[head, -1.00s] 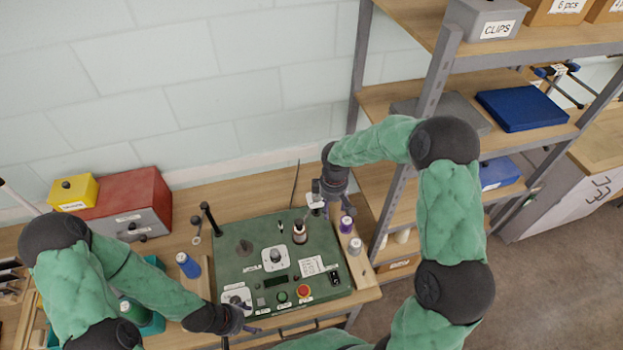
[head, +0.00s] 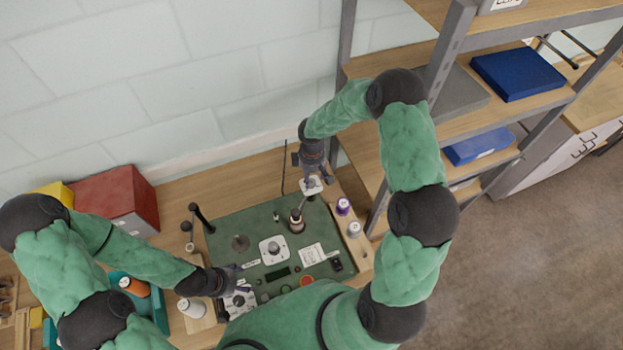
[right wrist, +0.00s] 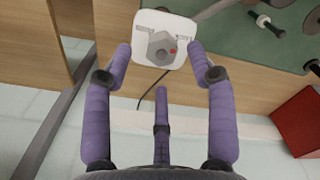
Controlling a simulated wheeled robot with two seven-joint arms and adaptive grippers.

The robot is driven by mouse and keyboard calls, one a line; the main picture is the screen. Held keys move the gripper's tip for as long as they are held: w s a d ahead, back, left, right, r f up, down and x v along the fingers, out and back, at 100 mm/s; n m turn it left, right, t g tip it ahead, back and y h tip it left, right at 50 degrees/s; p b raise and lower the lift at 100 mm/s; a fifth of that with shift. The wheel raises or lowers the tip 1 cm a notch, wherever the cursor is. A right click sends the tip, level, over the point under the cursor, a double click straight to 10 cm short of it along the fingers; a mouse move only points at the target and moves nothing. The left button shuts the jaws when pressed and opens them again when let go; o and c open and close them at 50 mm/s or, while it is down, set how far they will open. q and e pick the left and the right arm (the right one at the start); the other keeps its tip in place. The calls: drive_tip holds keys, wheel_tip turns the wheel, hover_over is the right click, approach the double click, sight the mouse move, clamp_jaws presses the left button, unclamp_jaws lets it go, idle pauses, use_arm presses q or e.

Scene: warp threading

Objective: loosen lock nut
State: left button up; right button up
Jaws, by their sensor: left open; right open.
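The plate also shows at the panel's back right corner in the head view (head: 314,187). My right gripper (right wrist: 163,52) is open, its purple fingers apart on either side of the nut and over the plate's edges; contact cannot be told. It also shows in the head view (head: 312,182), partly covering the plate. My left gripper (head: 232,279) is open and empty beside the white plate with a dark knob (head: 240,300) at the panel's front left.
The green panel (head: 225,220) carries a central dial plate (head: 273,250) and an upright brown-topped post (head: 297,222). Purple (head: 343,206) and grey (head: 354,229) spools stand to its right. Shelving (head: 345,100) rises behind right. A red box (head: 116,205) stands at left.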

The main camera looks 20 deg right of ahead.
sight(312, 183)
drive_tip(key=shift+f, duration=2)
drive_tip(key=c, duration=1.1)
